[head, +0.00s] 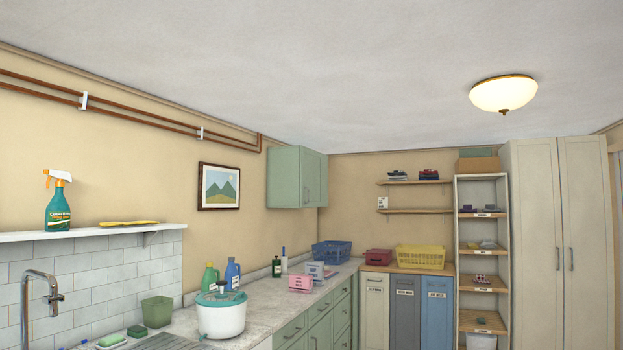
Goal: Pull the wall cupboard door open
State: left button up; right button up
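The wall cupboard (284,178) is a pale green box on the left wall near the far corner, above the counter. Its doors (313,180) face right and look shut, with small dark handles near the middle. Neither of my grippers shows in the head view. The cupboard stands well ahead of me, and nothing touches it.
A worktop (255,319) runs below the cupboard, holding a white tub (221,316), bottles, a pink box (300,283) and a blue basket (332,252). A shelf (80,233) with a spray bottle (58,203) is at left. A tall cabinet (560,230) stands at right.

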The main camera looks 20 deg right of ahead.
aim_at(310, 161)
jog(key=i, duration=0.25)
jog(key=i+l+z, duration=0.15)
jog(key=i+z, duration=0.95)
jog(key=z, duration=0.15)
jog(key=i+l, duration=0.1)
jog(key=i, duration=1.95)
jog(key=i+j+u, duration=0.15)
jog(key=i, duration=0.65)
jog(key=i+u, duration=0.1)
jog(key=i, duration=0.7)
jog(key=i+l+u, duration=0.15)
jog(key=i, duration=0.65)
jog(key=i+l+u, duration=0.15)
jog(key=i, duration=0.65)
